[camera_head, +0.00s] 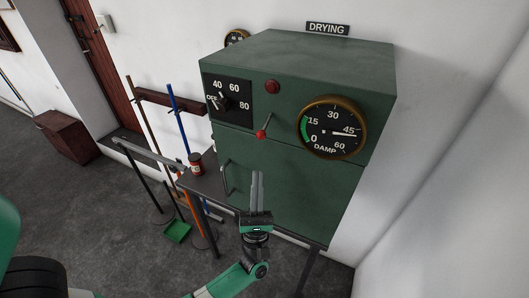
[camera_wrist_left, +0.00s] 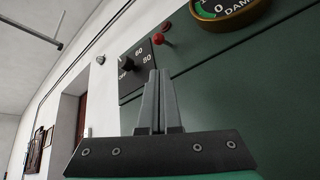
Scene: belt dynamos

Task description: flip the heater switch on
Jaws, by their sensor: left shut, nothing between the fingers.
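The green heater cabinet (camera_head: 290,190) stands on a dark table. On its front is a small lever with a red ball tip (camera_head: 262,134), which looks like the switch; it points down and slightly left. The red ball also shows in the left wrist view (camera_wrist_left: 157,39). A red round lamp or button (camera_head: 272,87) sits above the lever. My left gripper (camera_head: 257,174) is shut and empty, fingers up, below the lever in the picture and apart from it. In the left wrist view its fingertips (camera_wrist_left: 157,72) show below the red ball. My right gripper is out of view.
A black dial (camera_head: 227,103) marked OFF, 40, 60, 80 is left of the lever. A brass DAMP gauge (camera_head: 332,127) is to the right. A vertical handle (camera_head: 227,176) sticks out low on the cabinet. A red can (camera_head: 195,163) stands on the table's left end.

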